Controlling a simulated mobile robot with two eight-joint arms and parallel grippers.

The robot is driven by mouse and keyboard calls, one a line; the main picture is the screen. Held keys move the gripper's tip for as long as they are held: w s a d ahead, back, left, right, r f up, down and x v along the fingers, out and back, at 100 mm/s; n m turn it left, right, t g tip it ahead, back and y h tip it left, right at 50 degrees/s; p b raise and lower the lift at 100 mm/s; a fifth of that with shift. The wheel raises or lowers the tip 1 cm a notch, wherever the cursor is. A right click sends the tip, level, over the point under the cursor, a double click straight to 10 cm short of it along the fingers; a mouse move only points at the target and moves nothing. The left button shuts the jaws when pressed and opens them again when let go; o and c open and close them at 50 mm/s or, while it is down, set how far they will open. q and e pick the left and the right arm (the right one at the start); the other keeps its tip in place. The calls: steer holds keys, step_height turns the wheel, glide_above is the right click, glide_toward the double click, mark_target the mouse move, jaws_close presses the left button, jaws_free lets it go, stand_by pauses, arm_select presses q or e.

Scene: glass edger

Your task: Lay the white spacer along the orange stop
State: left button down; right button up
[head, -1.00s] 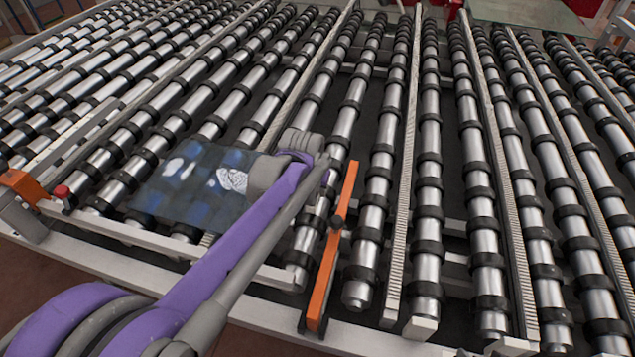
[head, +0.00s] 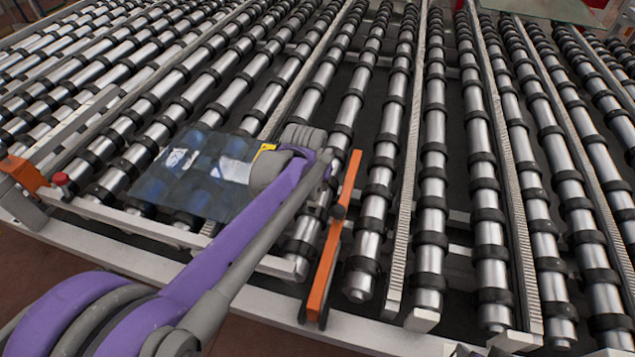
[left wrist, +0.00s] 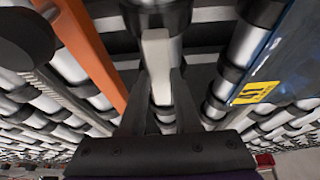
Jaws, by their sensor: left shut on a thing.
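The orange stop (head: 333,235) is a long narrow bar at the front of the roller bed, just right of my left wrist in the head view. It also shows at upper left in the left wrist view (left wrist: 92,50). My left gripper (left wrist: 162,78) points down at the rollers, its two dark fingers shut on the white spacer (left wrist: 157,50). The spacer is a pale narrow piece between the fingers, left of it the orange stop with a gap between them. In the head view my wrist hides the fingers and the spacer. My right gripper is in neither view.
A dark bluish glass pane (head: 190,185) with a yellow label (head: 264,149) lies on the rollers left of my wrist. A red button (head: 61,179) is at the far left. Bare rollers (head: 430,200) extend right of the stop, with pale toothed strips (head: 403,215) between some.

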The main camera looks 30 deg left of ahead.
arm_select(q)
steer(key=shift+f, duration=0.4)
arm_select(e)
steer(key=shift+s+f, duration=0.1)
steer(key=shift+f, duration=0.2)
arm_select(q)
steer(key=c, duration=0.5)
jaws_free()
steer(key=shift+c, duration=0.2)
steer(key=a+v, duration=0.1)
steer(key=v, duration=0.9)
steer(key=shift+s+d+r, duration=0.2)
steer(key=shift+d+r, duration=0.2)
steer(key=shift+d, duration=0.1)
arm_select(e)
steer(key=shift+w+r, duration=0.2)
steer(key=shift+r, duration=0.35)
